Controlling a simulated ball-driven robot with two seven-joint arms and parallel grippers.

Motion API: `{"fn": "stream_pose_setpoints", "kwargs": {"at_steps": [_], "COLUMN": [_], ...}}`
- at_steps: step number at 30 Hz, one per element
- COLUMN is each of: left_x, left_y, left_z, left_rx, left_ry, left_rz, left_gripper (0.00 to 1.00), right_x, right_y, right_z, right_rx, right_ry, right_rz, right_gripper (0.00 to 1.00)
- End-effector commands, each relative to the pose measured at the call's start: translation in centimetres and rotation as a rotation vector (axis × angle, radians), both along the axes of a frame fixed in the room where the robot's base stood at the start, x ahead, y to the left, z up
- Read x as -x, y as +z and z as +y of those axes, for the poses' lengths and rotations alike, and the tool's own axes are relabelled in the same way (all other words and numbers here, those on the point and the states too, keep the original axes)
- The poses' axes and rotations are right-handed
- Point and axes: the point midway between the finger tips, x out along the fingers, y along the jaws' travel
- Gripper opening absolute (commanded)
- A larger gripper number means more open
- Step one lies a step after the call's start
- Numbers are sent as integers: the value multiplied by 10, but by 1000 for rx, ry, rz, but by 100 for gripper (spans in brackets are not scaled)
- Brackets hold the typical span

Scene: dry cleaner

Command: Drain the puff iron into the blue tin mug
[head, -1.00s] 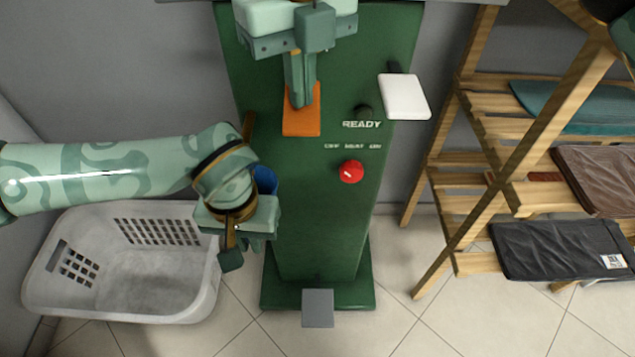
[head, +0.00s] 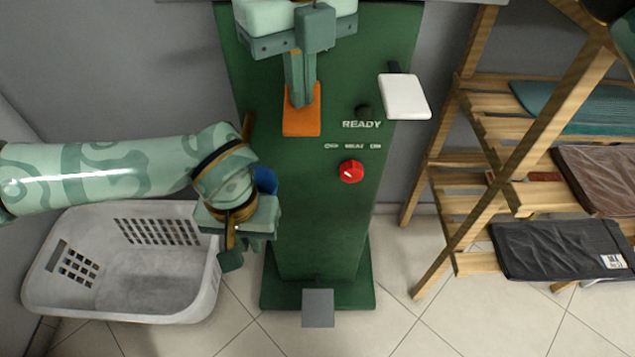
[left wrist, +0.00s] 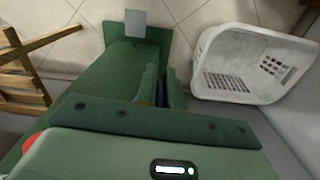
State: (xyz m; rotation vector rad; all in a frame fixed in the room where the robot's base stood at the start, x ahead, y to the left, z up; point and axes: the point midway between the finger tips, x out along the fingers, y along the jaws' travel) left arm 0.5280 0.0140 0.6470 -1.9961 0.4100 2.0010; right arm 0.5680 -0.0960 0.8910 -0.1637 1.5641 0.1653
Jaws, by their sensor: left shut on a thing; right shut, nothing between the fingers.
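The puff iron is the tall green cabinet (head: 330,235) in the middle, with a READY label and a red knob (head: 351,171). The blue tin mug (head: 266,180) shows only in part at its left edge, mostly hidden behind my left gripper (head: 247,222). In the left wrist view, a sliver of blue (left wrist: 160,92) sits between the fingers of my left gripper (left wrist: 161,86), which is shut on the mug. My right gripper (head: 301,98) is shut and empty, its fingertips pointing down over an orange plate (head: 303,122) on the cabinet; contact is unclear.
A white laundry basket (head: 120,305) stands on the floor at the left, close to my left gripper. A wooden rack (head: 470,205) with folded garments stands at the right. A white pad (head: 404,97) sticks out from the cabinet, and a grey pedal (head: 317,308) lies at its foot.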

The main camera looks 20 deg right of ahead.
Motion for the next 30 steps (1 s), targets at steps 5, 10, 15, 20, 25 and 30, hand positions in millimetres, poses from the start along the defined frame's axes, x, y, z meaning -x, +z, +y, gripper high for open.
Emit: {"fn": "stream_pose_setpoints", "kwargs": {"at_steps": [5, 10, 15, 20, 25, 30], "left_x": [0, 0, 0, 0, 0, 0], "left_y": [0, 0, 0, 0, 0, 0], "left_z": [0, 0, 0, 0, 0, 0], "left_rx": [0, 0, 0, 0, 0, 0], "left_ry": [0, 0, 0, 0, 0, 0], "left_rz": [0, 0, 0, 0, 0, 0], "left_gripper": [0, 0, 0, 0, 0, 0], "right_x": [0, 0, 0, -1, -1, 0], "right_y": [-1, -1, -1, 5, 21, 38], "right_z": [0, 0, 0, 0, 0, 0], "right_rx": [1, 1, 1, 1, 1, 1], "right_ry": [0, 0, 0, 0, -1, -1], "right_rz": [1, 1, 1, 0, -2, -1], "right_gripper": [0, 0, 0, 0, 0, 0]}}
